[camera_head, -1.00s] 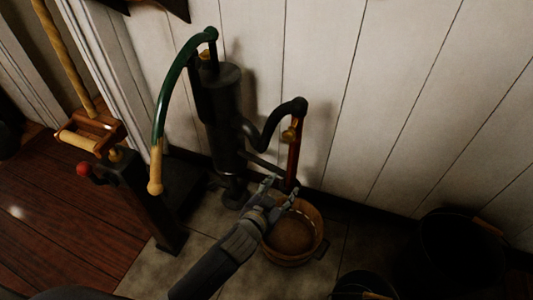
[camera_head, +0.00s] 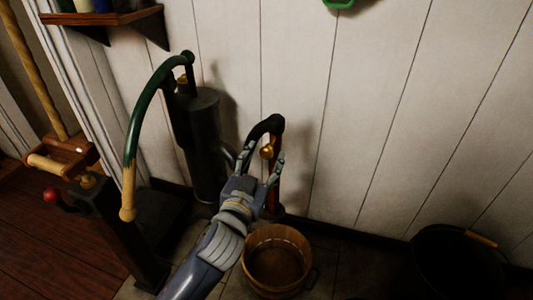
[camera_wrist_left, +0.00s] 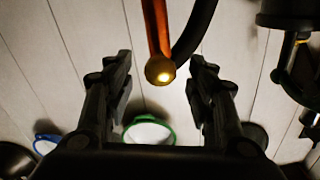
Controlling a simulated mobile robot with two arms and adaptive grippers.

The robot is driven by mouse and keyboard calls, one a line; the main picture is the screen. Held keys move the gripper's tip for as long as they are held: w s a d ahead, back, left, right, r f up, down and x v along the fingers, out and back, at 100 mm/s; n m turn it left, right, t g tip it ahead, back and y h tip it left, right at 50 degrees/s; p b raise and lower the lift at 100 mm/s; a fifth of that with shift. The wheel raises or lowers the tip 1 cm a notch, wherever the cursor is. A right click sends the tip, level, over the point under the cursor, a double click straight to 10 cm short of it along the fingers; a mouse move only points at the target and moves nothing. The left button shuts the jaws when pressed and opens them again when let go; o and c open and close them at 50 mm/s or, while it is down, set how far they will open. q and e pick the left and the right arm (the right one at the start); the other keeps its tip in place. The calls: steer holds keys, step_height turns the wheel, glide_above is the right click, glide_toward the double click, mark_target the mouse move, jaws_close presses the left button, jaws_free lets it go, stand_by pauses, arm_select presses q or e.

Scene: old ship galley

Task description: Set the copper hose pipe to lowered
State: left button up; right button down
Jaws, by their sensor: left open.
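The copper hose pipe (camera_head: 274,200) hangs steeply down below the black curved spout (camera_head: 262,128) of the dark hand pump (camera_head: 204,145). A brass ball (camera_head: 266,152) sits near its upper end. My left gripper (camera_head: 262,167) is open in front of the pipe, fingers pointing up and hiding part of it. In the left wrist view the brass ball (camera_wrist_left: 160,69) and copper pipe (camera_wrist_left: 157,25) show between and beyond the open fingers (camera_wrist_left: 163,90); no grasp shows. My right gripper is in neither view.
A wooden bucket (camera_head: 302,265) stands on the floor below the pipe. A dark bucket (camera_head: 440,275) stands at the lower right. The green pump handle (camera_head: 137,118) curves down at the left. The white plank wall (camera_head: 380,110) is close behind the pipe.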

mark_target(265, 156)
arm_select(q)
steer(key=shift+x, duration=1.6)
jaws_close()
steer(key=shift+f, duration=0.1)
